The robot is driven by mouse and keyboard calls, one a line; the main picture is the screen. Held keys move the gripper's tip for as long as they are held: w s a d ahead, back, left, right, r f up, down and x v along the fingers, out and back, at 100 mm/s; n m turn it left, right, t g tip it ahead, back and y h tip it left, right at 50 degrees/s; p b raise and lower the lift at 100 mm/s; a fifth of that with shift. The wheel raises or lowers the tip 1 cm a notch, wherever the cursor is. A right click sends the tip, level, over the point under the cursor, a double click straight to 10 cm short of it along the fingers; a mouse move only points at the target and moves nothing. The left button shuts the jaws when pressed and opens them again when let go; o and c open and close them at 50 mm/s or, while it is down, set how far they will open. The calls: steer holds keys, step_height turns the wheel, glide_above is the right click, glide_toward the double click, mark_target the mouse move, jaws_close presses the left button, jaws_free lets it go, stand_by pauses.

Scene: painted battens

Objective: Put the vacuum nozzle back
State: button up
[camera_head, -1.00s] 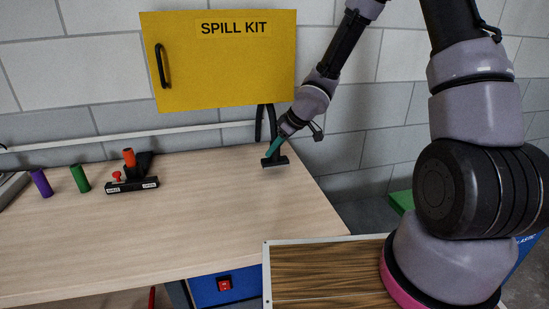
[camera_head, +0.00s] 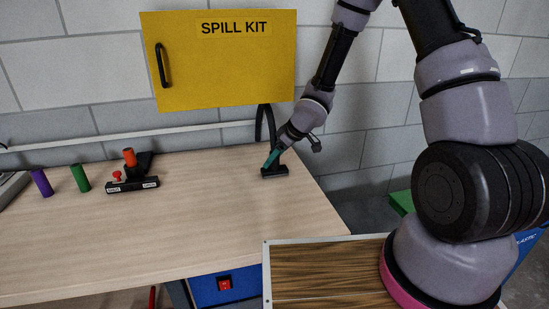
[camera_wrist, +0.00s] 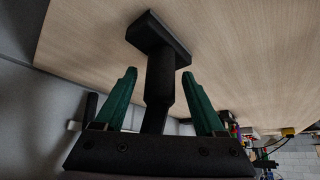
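The vacuum nozzle (camera_head: 275,171) is black, with a flat wide foot and a narrower neck. It is near the right end of the workbench, its foot at or just above the top; I cannot tell if it touches. In the wrist view the nozzle (camera_wrist: 160,78) has its neck between my gripper's two teal fingers, with a gap on each side. My gripper (camera_wrist: 160,73) is open around the neck. In the head view my gripper (camera_head: 271,158) comes down from the upper right, partly hiding the neck. A black hose (camera_head: 265,125) loops up behind it.
The wooden workbench (camera_head: 200,215) is clear in the middle. A black stand (camera_head: 133,186) with an orange tube, a green cylinder (camera_head: 80,178) and a purple cylinder (camera_head: 41,182) stand left. A yellow spill kit cabinet (camera_head: 220,65) hangs above. A wood-grained panel (camera_head: 320,275) lies in front.

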steer(key=s+d+r+m+t+h, duration=0.1)
steer(key=s+d+r+m+h, duration=0.3)
steer(key=d+r, duration=0.65)
steer(key=s+d+r+m+h, duration=0.3)
steer(key=s+d+r, duration=0.2)
steer(key=d+r, duration=0.55)
steer(key=s+a+r+m+t+y, duration=0.1)
steer(key=s+r+m+t+y, duration=0.1)
steer(key=s+r+m, duration=0.6)
steer(key=s+r+y, duration=0.1)
steer(key=s+r, duration=0.5)
steer(key=r, duration=0.1)
steer(key=shift+s+y, duration=0.4)
steer(key=shift+t, duration=0.3)
